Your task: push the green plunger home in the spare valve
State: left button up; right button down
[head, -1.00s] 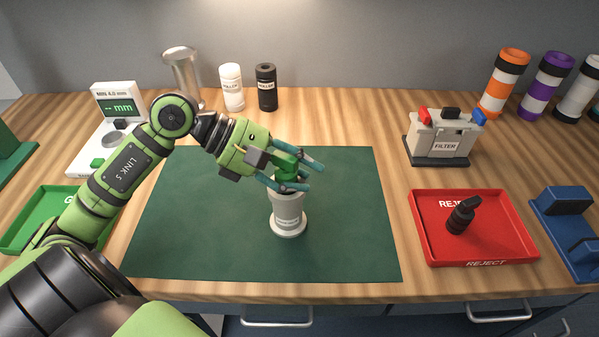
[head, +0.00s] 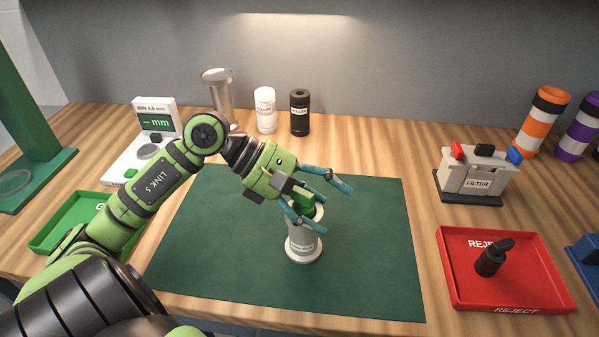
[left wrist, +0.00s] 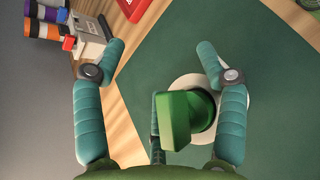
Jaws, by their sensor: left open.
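The spare valve, a light grey cylinder (head: 303,245) with a round base flange, stands upright on the dark green mat (head: 375,250). Its label is too small to read. The green plunger (head: 303,199) stands up out of the valve's top; its block-shaped head shows large in the left wrist view (left wrist: 178,118). My left gripper (head: 332,207) is open, with its teal fingers spread on either side of the plunger head. In the left wrist view, the open fingertips (left wrist: 160,57) reach past the plunger, and the head looks free of both fingers. My right gripper is not in view.
A red reject tray (head: 452,285) holding a black part (head: 490,258) lies right of the mat. A gauge (head: 154,122), a green tray (head: 45,240) and two canisters (head: 265,110) stand left and behind. The mat around the valve is clear.

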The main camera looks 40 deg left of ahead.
pick_arm(q)
jog(key=v, duration=1.1)
jog(key=shift+r, duration=0.1)
